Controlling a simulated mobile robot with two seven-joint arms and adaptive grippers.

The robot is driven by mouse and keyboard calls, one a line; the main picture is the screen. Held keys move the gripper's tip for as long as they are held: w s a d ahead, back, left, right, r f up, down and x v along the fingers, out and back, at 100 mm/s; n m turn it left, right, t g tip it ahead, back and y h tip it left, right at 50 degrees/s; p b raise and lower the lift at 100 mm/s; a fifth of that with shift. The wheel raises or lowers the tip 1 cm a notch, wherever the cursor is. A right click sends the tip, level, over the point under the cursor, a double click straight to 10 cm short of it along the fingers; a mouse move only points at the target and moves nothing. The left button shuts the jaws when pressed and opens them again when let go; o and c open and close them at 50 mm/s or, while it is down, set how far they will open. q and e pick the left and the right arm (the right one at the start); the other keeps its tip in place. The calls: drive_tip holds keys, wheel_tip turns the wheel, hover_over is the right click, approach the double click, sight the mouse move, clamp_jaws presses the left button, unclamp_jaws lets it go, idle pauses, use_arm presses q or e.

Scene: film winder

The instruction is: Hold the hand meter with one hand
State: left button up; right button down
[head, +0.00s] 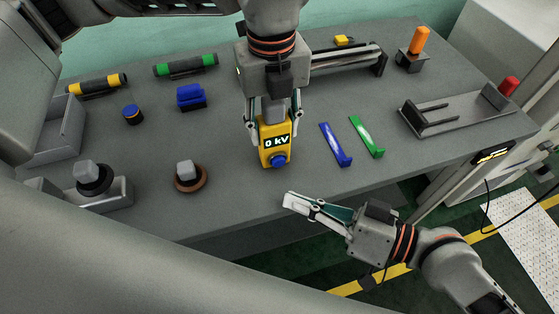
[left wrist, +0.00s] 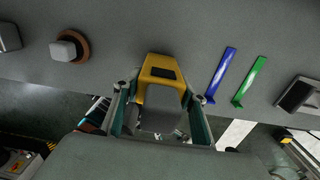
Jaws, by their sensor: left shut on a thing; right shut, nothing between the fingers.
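The hand meter (head: 275,143) is a yellow block with a dark display reading "0 kV" and a blue knob at its lower front. My left gripper (head: 272,128) comes down from above and is shut on the meter, one finger on each side. In the left wrist view the meter (left wrist: 160,75) sits between the two fingers. I cannot tell whether its base touches the table. My right gripper (head: 289,201) is shut and empty, near the table's front edge, below and to the right of the meter.
A blue strip (head: 335,145) and a green strip (head: 367,137) lie right of the meter. A knob on a brown round base (head: 190,177) stands to its left. A grey metal fixture (head: 455,112) is at the right. The grey table (head: 235,205) is clear in front.

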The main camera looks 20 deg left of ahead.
use_arm(q)
drive_tip(key=o, duration=1.2)
drive_tip(key=shift+c, duration=0.2)
